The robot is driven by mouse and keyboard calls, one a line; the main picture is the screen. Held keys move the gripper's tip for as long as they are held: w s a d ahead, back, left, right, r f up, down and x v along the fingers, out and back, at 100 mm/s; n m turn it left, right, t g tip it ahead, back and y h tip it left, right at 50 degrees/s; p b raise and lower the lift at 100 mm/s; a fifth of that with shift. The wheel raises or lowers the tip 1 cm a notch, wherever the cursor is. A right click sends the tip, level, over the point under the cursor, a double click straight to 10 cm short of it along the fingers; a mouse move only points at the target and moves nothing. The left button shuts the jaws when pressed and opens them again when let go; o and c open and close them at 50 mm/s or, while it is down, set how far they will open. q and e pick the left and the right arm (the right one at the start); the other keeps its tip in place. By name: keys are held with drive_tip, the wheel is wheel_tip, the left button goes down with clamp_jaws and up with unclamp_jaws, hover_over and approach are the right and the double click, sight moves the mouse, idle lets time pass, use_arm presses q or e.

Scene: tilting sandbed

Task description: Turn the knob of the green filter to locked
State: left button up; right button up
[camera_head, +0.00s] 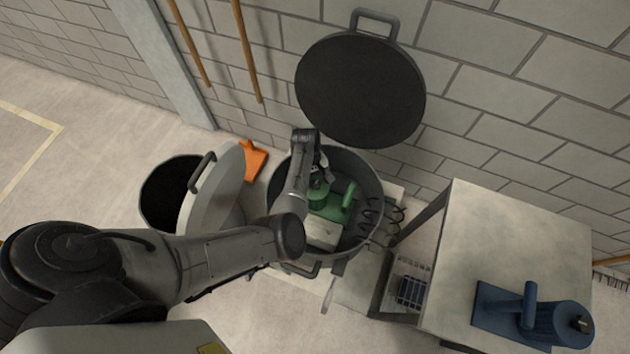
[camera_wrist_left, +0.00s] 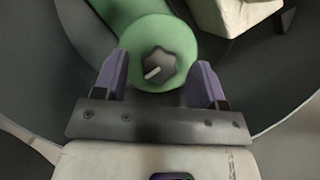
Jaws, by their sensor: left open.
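The green filter (camera_head: 342,206) lies inside a round dark tub (camera_head: 370,172), beside a pale block. In the left wrist view its round green end (camera_wrist_left: 185,38) faces me, with a dark lobed knob (camera_wrist_left: 160,66) carrying a white pointer mark. The mark points to the lower left. My left gripper (camera_head: 322,174) reaches down into the tub. In the left wrist view its two purple fingers (camera_wrist_left: 160,80) stand open on either side of the knob, apart from it. No lock markings can be read. My right gripper is not in view.
The tub's round lid (camera_head: 360,88) stands open against the block wall. A second dark bin (camera_head: 168,192) with a tilted lid (camera_head: 212,190) is on the left. A table (camera_head: 510,240) on the right bears a blue device (camera_head: 520,318). The pale block (camera_head: 309,233) lies near the filter.

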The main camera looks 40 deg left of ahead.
use_arm(q)
drive_tip(key=shift+f, duration=0.15)
drive_tip(key=shift+c, duration=0.5)
drive_tip(key=c, duration=0.8)
drive_tip(key=shift+c, duration=0.2)
